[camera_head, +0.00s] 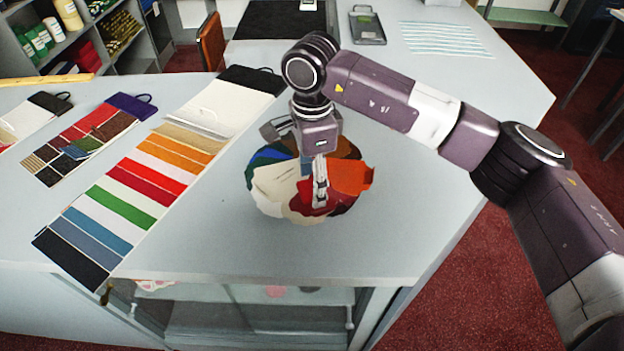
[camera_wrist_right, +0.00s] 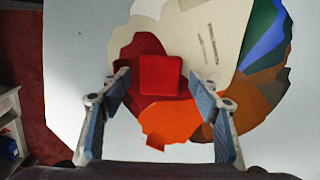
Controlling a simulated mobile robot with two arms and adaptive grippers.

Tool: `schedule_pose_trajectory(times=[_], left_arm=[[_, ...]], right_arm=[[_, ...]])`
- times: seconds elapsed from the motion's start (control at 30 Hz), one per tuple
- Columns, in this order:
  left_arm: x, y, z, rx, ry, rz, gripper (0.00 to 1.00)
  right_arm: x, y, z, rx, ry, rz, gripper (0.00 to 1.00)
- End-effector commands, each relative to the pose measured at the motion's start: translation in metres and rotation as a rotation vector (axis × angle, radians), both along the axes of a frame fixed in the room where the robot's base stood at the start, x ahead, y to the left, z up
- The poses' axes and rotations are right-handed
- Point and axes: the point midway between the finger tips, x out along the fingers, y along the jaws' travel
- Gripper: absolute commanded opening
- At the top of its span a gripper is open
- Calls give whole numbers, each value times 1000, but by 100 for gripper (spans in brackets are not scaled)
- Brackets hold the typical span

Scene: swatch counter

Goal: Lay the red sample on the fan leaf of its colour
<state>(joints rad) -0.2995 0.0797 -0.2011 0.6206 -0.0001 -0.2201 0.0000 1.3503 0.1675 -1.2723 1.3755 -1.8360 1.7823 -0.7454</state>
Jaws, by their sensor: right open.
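The red sample (camera_wrist_right: 160,75) is a small bright red square in the right wrist view. It lies over the dark red leaf (camera_wrist_right: 125,60) of the colour fan and looks flat on it. In the head view the fan (camera_head: 272,183) is spread on the counter, with cream, red, orange, brown, green and blue leaves. My right gripper (camera_head: 320,188) points down over its red part and hides most of the sample there. In the wrist view my right gripper (camera_wrist_right: 160,88) is open, with a finger on either side of the sample and clear gaps. My left gripper is not in view.
A long striped swatch card (camera_head: 150,170) lies left of the fan. Smaller swatch cards (camera_head: 85,138) lie farther left. A grey clipboard-like item (camera_head: 367,28) and a blue-striped sheet (camera_head: 445,39) lie at the back. The counter right of the fan is clear.

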Motion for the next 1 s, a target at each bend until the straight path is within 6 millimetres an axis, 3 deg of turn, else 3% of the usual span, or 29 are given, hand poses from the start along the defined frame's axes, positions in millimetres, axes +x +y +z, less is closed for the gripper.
schedule_pose_trajectory(times=[0.2, 0.5, 0.7, 1.0], left_arm=[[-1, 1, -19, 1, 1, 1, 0], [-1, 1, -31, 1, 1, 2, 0], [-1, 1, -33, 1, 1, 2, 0], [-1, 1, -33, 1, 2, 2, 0]], right_arm=[[2, 1, 43, 2, -10, 0, 56], [1, 1, 101, 2, -5, 0, 56], [1, 1, 116, 1, -3, 0, 56], [1, 1, 118, 1, -3, 0, 56]])
